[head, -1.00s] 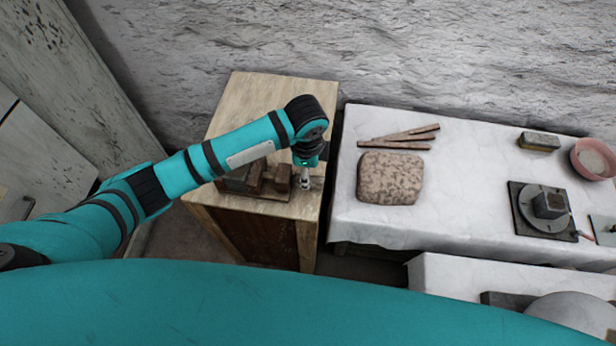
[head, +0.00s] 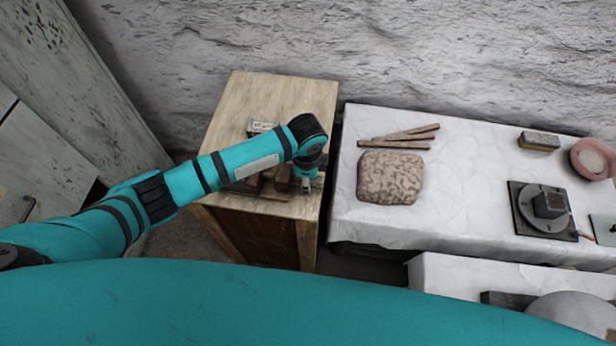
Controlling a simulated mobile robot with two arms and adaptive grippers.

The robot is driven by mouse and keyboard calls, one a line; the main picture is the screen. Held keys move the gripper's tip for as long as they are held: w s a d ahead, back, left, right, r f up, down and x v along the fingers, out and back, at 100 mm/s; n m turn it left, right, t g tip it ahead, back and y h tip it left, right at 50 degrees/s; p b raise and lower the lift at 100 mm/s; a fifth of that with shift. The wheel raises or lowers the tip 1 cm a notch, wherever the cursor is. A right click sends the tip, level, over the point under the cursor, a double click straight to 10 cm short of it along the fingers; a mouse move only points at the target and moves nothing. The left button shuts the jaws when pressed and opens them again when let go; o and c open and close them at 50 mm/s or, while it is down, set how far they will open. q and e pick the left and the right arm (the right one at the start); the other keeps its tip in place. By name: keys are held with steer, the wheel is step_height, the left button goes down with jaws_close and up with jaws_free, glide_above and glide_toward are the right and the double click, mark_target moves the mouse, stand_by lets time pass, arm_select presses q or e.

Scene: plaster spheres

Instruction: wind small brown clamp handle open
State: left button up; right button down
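The small brown clamp (head: 283,181) sits on the wooden cabinet top, partly hidden under my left arm. It looks like brown blocks on a low base. My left gripper (head: 306,186) points down at the right end of the clamp, where the handle would be. The handle itself cannot be made out, and the fingers are too small and covered to tell whether they are open or shut. My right gripper is not in view.
The wooden cabinet (head: 250,95) has a small labelled box (head: 262,127) behind my arm. A rough wall stands behind.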

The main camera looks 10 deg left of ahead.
arm_select(q)
jaws_close()
steer(key=shift+s+r+t+p, duration=0.2)
steer(key=shift+t+p, duration=0.4)
steer(key=shift+p, duration=0.3)
steer(key=shift+s+f+t+p, duration=0.1)
steer(key=shift+t+p, duration=0.5)
steer(key=shift+t, duration=0.1)
steer(key=shift+s+f+t, duration=0.1)
steer(key=shift+f+t, duration=0.1)
steer(key=shift+t, duration=0.9)
steer(key=shift+f+t, duration=0.1)
steer(key=shift+t, duration=0.9)
steer(key=o, duration=0.8)
jaws_free()
